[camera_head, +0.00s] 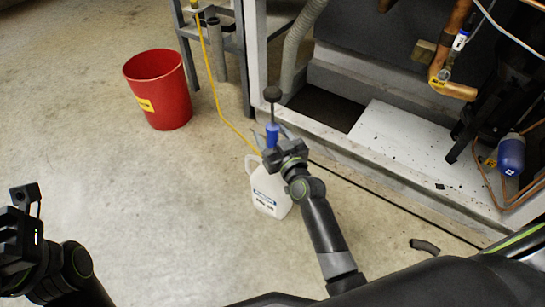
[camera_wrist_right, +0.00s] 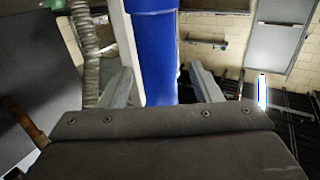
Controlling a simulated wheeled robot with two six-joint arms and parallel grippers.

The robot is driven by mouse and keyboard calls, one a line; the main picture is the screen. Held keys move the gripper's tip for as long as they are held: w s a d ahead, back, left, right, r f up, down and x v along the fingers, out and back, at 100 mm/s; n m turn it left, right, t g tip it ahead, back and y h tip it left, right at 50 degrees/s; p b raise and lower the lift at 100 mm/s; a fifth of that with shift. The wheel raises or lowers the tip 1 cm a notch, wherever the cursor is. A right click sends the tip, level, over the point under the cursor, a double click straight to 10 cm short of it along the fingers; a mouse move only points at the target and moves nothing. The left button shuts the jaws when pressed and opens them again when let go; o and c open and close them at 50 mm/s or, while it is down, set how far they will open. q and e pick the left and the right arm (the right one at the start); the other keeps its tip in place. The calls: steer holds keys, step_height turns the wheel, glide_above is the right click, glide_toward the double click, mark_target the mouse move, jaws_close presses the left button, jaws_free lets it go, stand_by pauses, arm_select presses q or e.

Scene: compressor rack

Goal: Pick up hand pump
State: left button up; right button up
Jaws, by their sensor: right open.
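The hand pump (camera_head: 272,131) has a blue body and a dark rod with a black knob on top. It stands upright over a white jug (camera_head: 268,190) with a printed label. My right gripper (camera_head: 270,139) is at the pump's blue body, its fingers open on either side of it. In the right wrist view the blue pump body (camera_wrist_right: 155,50) stands between the two grey fingers (camera_wrist_right: 162,86), with a gap visible at the right finger. The gripper and forearm hide part of the pump's lower end. My left gripper (camera_head: 24,200) is at the left edge, away from the pump; its jaws are unclear.
A red bucket (camera_head: 160,90) stands on the concrete floor at upper left. A yellow hose (camera_head: 217,90) runs down behind the jug. The rack's white frame (camera_head: 350,145) is close to the right of the jug. Open floor lies to the left.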

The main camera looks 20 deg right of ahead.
steer(key=c, duration=1.1)
steer(key=shift+r, duration=0.25)
jaws_close()
